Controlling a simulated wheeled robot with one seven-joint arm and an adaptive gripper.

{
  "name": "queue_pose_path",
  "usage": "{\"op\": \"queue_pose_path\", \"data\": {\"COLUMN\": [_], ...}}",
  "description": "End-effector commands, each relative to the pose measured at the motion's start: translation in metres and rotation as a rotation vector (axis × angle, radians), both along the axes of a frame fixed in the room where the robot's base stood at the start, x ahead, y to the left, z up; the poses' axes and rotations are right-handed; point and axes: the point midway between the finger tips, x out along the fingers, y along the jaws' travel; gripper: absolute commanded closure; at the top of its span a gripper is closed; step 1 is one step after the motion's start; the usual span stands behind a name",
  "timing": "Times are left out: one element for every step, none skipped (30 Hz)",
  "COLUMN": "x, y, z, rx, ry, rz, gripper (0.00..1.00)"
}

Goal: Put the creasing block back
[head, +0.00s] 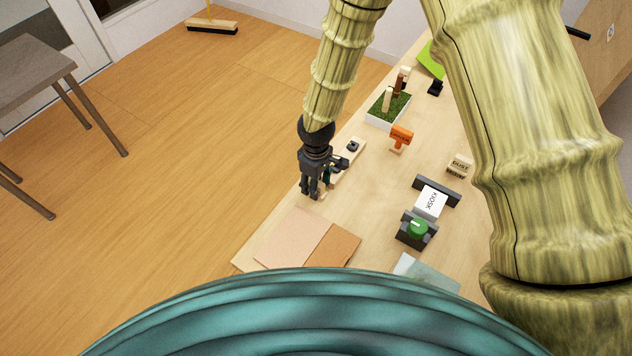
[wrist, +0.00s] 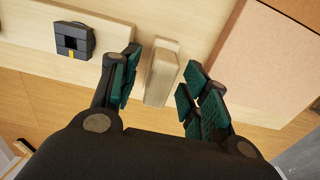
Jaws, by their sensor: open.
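A pale wooden block, which looks like the creasing block (wrist: 160,78), stands between the fingers of my gripper (wrist: 163,88) in the wrist view. My gripper is open, with a finger on each side of the block and a visible gap on both sides. In the head view my gripper (head: 314,188) is low over the table's left edge, and mostly hides the block. A pale wooden board (head: 347,165) with a black square-holed fixture (wrist: 73,40) lies just beyond the gripper. Whether the block rests on the board or the table, I cannot tell.
Flat pinkish-tan and brown sheets (head: 290,238) lie at the near left table edge. An orange sign (head: 401,136), a grass planter (head: 380,117), a KIOSK card (head: 431,202), a green-topped black device (head: 417,230) and small stamped blocks (head: 459,164) stand around. The table middle is partly free.

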Motion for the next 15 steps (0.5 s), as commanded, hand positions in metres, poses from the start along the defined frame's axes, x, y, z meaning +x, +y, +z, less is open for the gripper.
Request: {"op": "queue_pose_path", "data": {"x": [0.000,0.000,0.000,0.000,0.000,0.000,0.001,0.001,0.001,0.001,0.001,0.001,0.001,0.001,0.002], "y": [0.000,0.000,0.000,0.000,0.000,0.000,0.000,0.000,0.000,0.000,0.000,0.000,-0.001,0.000,0.000], "z": [0.000,0.000,0.000,0.001,0.002,0.004,0.007,0.009,0.013,0.017,0.022,0.028,0.032,0.037,0.044], "rx": [0.000,0.000,0.000,0.000,0.001,0.000,0.000,0.001,0.002,0.002,0.001,0.001,0.001,0.001,0.001], "ry": [0.000,0.000,0.000,0.000,-0.001,-0.001,-0.001,-0.002,-0.001,-0.001,-0.002,-0.002,-0.002,-0.002,-0.003], "rz": [0.000,0.000,0.000,0.000,0.000,0.000,0.000,0.000,0.000,0.000,0.000,0.000,-0.001,-0.001,-0.002], "gripper": [0.54,0.54,0.54,0.54,0.54,0.54,0.54,0.54,0.54,0.54,0.54,0.54,0.54,0.54,0.54]}}
